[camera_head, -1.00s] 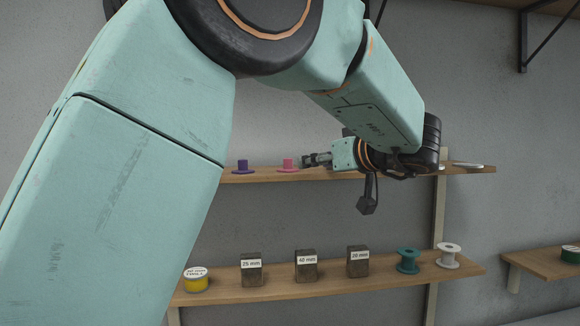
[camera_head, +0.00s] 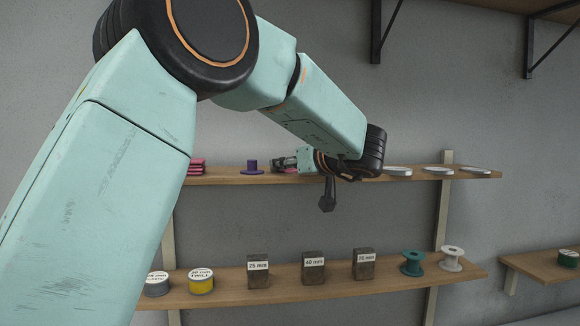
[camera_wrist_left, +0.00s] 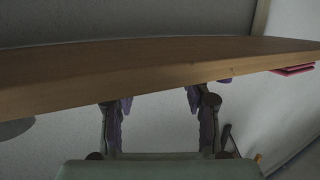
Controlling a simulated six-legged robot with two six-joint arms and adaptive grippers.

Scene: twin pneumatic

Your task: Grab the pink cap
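In the left wrist view, the two dark fingers (camera_wrist_left: 158,105) are spread apart, close to the shelf board (camera_wrist_left: 150,70). I see no pink cap between them. A bit of purple shows beside one finger. My right gripper is in neither view.
A pink stack (camera_head: 197,167) stands left on the upper shelf (camera_head: 350,178); several pale discs (camera_head: 438,170) lie at its right. The lower shelf (camera_head: 330,284) holds tins, dark labelled blocks (camera_head: 313,268) and spools (camera_head: 412,263). My left arm covers much of the left side.

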